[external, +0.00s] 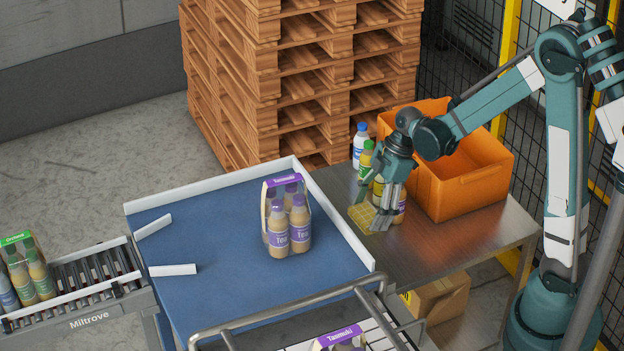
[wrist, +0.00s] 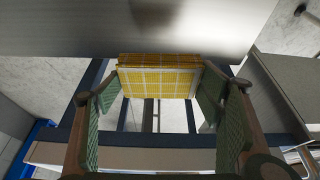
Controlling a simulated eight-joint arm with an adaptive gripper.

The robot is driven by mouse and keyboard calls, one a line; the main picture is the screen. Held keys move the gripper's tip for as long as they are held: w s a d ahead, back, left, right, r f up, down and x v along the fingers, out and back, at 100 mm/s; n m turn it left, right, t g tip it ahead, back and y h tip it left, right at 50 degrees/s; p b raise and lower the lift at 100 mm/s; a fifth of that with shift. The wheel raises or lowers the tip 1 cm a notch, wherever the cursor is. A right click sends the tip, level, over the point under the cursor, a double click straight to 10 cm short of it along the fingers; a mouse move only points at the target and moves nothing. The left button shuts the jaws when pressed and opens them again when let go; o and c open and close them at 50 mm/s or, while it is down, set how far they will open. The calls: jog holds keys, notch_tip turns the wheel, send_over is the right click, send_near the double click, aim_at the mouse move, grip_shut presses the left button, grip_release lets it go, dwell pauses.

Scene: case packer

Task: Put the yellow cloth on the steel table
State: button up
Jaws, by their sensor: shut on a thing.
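The yellow cloth (external: 361,215) is a small checked, folded stack. My gripper (external: 369,211) is shut on it, and in the wrist view the cloth (wrist: 160,82) sits between the two green finger pads (wrist: 160,100). The steel table (external: 445,243) is on the right in the external view. The cloth is at the table's left edge, close to its top. In the wrist view the table top (wrist: 225,30) fills the upper part, with the cloth at its edge. I cannot tell whether the cloth touches the table.
Several bottles, one with a blue cap (external: 360,146), stand on the table behind my gripper. An orange crate (external: 475,190) stands at the table's back. A blue packing surface (external: 215,255) with a bottle pack (external: 288,230) lies left. The table's front right is clear.

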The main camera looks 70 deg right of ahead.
send_over(367, 246)
jog(key=shift+d+f, duration=0.1)
jog(key=shift+f, duration=2.65)
jog(key=shift+f, duration=2.05)
jog(key=shift+f+b, duration=0.15)
jog(key=shift+b, duration=0.25)
jog(key=o, duration=0.9)
jog(key=shift+c, duration=0.2)
